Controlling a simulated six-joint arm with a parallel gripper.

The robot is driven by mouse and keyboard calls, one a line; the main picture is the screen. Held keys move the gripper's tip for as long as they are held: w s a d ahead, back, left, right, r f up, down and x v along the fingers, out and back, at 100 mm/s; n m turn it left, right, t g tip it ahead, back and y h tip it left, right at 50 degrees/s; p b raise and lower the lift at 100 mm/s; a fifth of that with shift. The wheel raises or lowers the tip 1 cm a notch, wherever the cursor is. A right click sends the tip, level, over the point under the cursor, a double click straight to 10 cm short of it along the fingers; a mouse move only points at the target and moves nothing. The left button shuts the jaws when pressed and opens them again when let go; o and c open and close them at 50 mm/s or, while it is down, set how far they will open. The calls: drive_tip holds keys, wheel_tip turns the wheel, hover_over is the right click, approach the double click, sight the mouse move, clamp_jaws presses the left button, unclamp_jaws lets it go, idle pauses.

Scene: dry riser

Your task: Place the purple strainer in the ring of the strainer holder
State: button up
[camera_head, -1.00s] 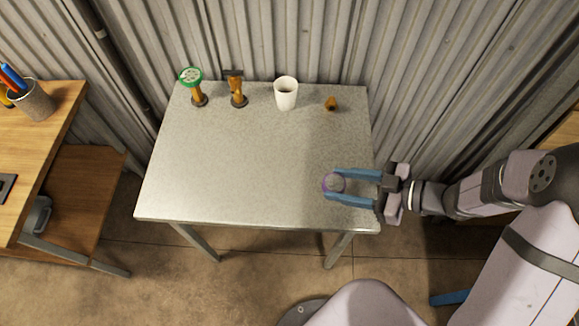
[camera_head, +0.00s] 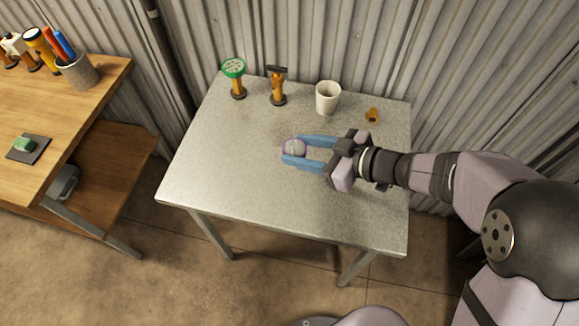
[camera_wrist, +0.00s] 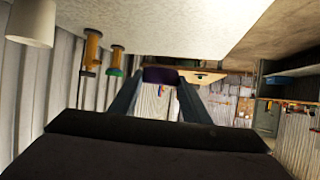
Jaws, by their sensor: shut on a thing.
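The purple strainer (camera_head: 294,148), round with a pale mesh face and purple rim, is between the blue fingertips of my gripper (camera_head: 292,151). My gripper is shut on it and holds it over the middle of the table. In the wrist view, the strainer's dark purple side (camera_wrist: 160,75) shows between the fingertips. Two orange stands are at the back left of the table, apart from the strainer: one with a round green top (camera_head: 234,68), one with a dark top (camera_head: 278,86). I cannot clearly tell which is the strainer holder; its ring is not distinct.
A white cup (camera_head: 328,98) and a small orange piece (camera_head: 373,116) stand at the back right of the grey table (camera_head: 220,170). The table's front half is clear. A corrugated wall is close behind. A wooden bench (camera_head: 80,115) with a pen pot is at left.

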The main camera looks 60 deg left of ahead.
sight(306, 174)
drive_tip(key=shift+w+a+m+t, duration=0.25)
drive_tip(key=shift+w+m+t, duration=0.15)
drive_tip(key=shift+w, duration=0.15)
drive_tip(key=shift+w+f+m+t+y, duration=0.3)
drive_tip(key=shift+w+m+t+y, duration=0.1)
drive_tip(key=shift+w+m+t, duration=0.15)
drive_tip(key=shift+f, duration=5)
drive_tip(key=shift+f+b, duration=0.15)
drive_tip(key=shift+b, duration=0.15)
drive_tip(key=o, duration=1)
drive_tip(key=shift+o, duration=0.2)
